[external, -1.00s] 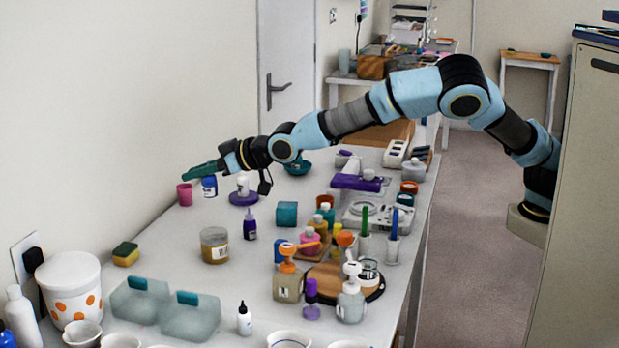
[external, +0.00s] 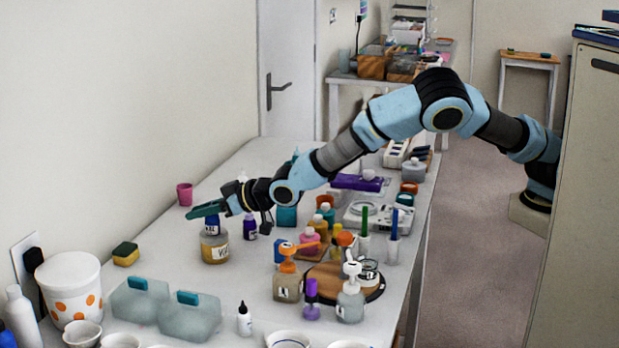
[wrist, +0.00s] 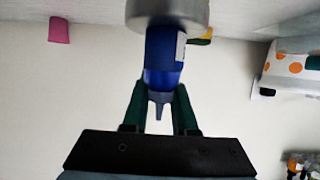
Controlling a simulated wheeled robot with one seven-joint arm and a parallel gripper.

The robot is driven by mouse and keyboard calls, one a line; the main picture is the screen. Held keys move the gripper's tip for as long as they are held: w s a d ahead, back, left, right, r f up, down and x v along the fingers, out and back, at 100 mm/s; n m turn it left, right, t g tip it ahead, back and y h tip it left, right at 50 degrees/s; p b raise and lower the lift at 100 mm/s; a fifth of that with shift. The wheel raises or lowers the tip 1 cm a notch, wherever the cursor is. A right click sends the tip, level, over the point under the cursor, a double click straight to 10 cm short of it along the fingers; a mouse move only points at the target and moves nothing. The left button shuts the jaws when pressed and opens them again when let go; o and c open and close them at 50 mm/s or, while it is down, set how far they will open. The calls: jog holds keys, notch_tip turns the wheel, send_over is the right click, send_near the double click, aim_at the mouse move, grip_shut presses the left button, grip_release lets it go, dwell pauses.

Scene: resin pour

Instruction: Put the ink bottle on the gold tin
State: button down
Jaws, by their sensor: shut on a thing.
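The ink bottle (external: 211,225) is blue with a white label and stands upright between the green fingers of my gripper (external: 205,210). In the wrist view, which is upside down, the ink bottle (wrist: 162,62) has its grey nozzle between the fingertips of my gripper (wrist: 160,95). The gold tin (external: 214,247), with a pale label and grey lid, is directly under the bottle. In the wrist view the gold tin (wrist: 167,12) meets the bottle's base at the top edge. I cannot tell whether the bottle rests on the lid or hovers slightly above.
A purple bottle (external: 250,228) stands close right of the tin. A yellow-green sponge (external: 125,254) lies to the left and a pink cup (external: 184,194) stands behind. The table between sponge and tin is clear.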

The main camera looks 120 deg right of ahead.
jog(key=c, duration=0.7)
grip_release()
jog(key=shift+f, duration=0.1)
jog(key=shift+r, duration=0.2)
jog(key=b+v, duration=0.3)
jog(key=v, duration=0.9)
